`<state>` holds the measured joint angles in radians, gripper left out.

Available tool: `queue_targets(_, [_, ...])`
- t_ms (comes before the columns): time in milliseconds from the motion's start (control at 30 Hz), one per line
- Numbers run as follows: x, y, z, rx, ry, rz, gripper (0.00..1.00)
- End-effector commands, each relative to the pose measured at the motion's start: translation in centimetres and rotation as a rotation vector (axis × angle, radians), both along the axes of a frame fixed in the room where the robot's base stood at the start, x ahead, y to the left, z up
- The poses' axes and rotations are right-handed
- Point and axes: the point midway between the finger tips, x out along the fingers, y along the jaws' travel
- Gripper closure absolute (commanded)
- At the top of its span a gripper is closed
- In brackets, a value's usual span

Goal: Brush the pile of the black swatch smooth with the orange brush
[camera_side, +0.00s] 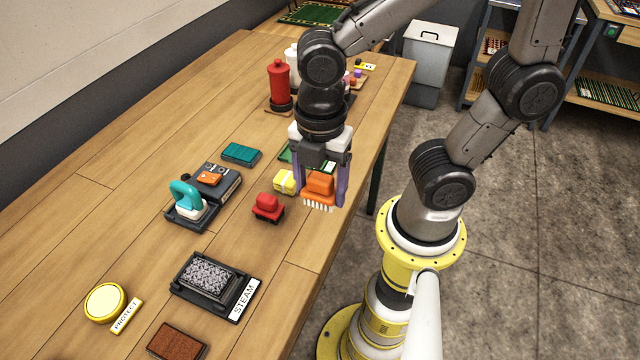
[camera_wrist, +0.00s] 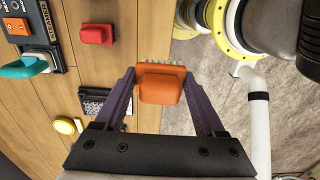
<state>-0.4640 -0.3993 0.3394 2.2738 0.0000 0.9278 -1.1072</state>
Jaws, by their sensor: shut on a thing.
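My gripper (camera_side: 322,196) is shut on the orange brush (camera_side: 319,183), with one purple finger on each side of it. The brush's white bristles point down, and it appears to hang above the table near its right edge. In the wrist view my gripper (camera_wrist: 161,88) also holds the orange brush (camera_wrist: 160,86). The black swatch (camera_side: 207,276) has a speckled black-and-grey pile and lies on a dark tray (camera_side: 240,302) by a STEAM label, at the front of the table. The swatch (camera_wrist: 92,101) shows partly behind a finger in the wrist view. The brush is apart from it.
A red brush (camera_side: 267,207) and a yellow block (camera_side: 284,182) stand near my gripper. A teal-handled tool (camera_side: 186,203) sits on a dark base to the left. A yellow round pad (camera_side: 105,302) and a brown block (camera_side: 177,342) lie near the swatch. Bare wood separates the red brush from the tray.

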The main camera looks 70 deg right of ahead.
Motion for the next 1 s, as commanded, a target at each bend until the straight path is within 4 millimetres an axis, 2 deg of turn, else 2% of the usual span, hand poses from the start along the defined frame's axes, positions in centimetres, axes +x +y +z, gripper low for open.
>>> queue_targets(233, [0.0, 0.0, 0.0, 0.000, 0.000, -0.100, 0.73])
queue_targets(467, [1.5, 0.8, 0.9, 0.000, 0.000, -0.461, 0.73])
queue_targets(767, [5.0, 3.6, 2.2, 0.000, 0.000, -0.966, 0.73])
queue_targets(1000, [7.9, 7.3, 2.5, -0.002, 0.001, -1.341, 0.73])
